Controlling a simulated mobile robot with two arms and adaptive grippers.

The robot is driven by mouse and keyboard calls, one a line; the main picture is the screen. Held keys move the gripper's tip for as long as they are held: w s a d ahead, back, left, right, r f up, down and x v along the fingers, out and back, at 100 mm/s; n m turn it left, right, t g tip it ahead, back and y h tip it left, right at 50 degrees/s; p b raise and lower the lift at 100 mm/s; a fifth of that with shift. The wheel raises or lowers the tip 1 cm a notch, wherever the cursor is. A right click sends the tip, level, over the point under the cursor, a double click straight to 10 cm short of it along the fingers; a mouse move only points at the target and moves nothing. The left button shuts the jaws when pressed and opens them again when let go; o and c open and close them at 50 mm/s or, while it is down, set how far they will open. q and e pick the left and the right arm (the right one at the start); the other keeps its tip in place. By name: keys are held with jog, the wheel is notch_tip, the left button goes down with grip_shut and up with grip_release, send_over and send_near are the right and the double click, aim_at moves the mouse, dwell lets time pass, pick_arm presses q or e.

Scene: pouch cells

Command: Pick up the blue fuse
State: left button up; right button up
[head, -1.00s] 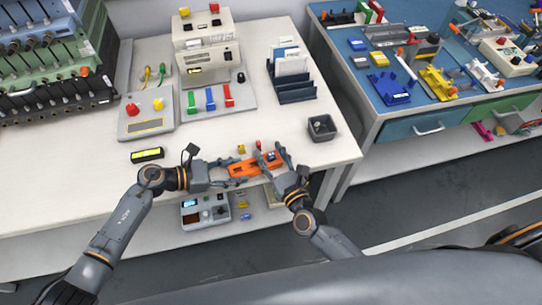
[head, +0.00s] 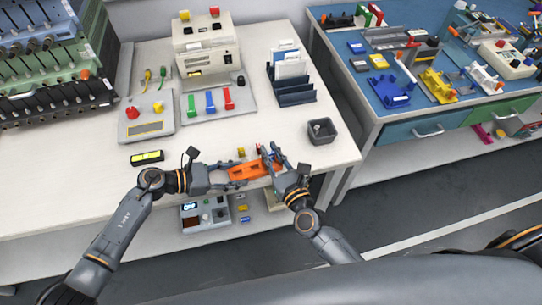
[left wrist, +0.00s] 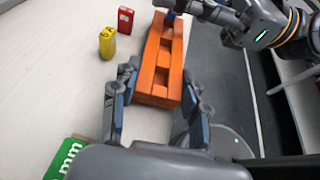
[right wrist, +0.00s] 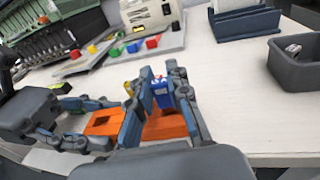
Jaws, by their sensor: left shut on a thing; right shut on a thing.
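An orange slotted holder (head: 250,171) is at the front edge of the white table. My left gripper (head: 231,174) is shut on its left end, with fingers on both sides; they also show in the left wrist view (left wrist: 155,97). The blue fuse (right wrist: 162,95) stands upright at the holder's other end, between the fingers of my right gripper (right wrist: 166,80), which is shut on it. The fuse also shows in the left wrist view (left wrist: 170,18). I cannot tell whether its lower end is still seated in the slot. In the head view the fingers mostly hide it.
A yellow fuse (left wrist: 107,43) and a red fuse (left wrist: 125,19) stand on the table beside the holder. A dark grey bin (head: 322,131) is to the right. A yellow-topped black device (head: 147,157) lies to the left. The table behind the holder is mostly clear.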

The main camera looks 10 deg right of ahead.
jog(key=shift+s+r, duration=0.1)
jog(key=shift+r, duration=0.7)
jog(key=v, duration=1.2)
jog(key=f+v, duration=0.1)
jog(key=v, duration=0.5)
pick_arm(q)
jog(key=o, duration=1.2)
jog(key=shift+o, duration=0.2)
jog(key=v, duration=1.2)
